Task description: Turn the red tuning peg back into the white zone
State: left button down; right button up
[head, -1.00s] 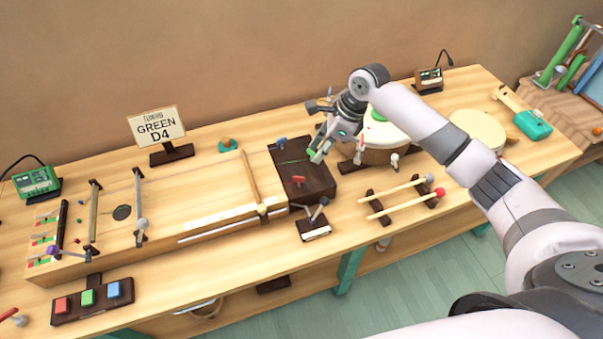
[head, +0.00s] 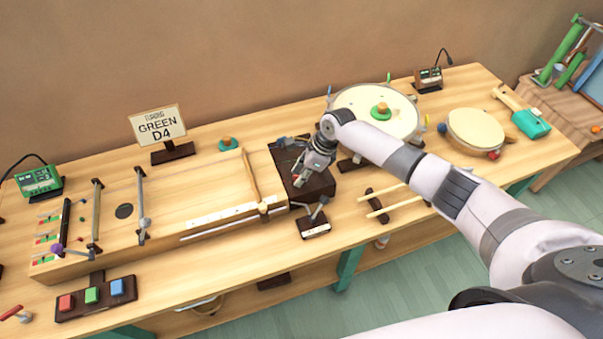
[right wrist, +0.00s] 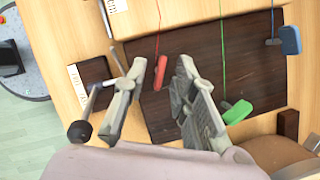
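The red tuning peg (right wrist: 161,73) lies on the dark wooden block (right wrist: 215,75) in the right wrist view, with a red string running up from it. My right gripper (right wrist: 162,68) is open, its two fingers on either side of the red peg with gaps visible. Whether they touch it or how high they are, I cannot tell. In the head view my right gripper (head: 301,180) is over the block and hides the red peg. A green peg (right wrist: 237,112) and a blue peg (right wrist: 290,40) are to the right of it. My left gripper is out of view.
Small coloured scale plates (head: 46,238) are at the instrument's left end; their zones are too small to read. A crank-like lever (head: 318,212) on a small base stands in front of the block. A drum (head: 375,108) stands behind right, beaters (head: 385,207) to the right.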

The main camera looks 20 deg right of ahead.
jog(key=shift+c, duration=0.4)
grip_shut()
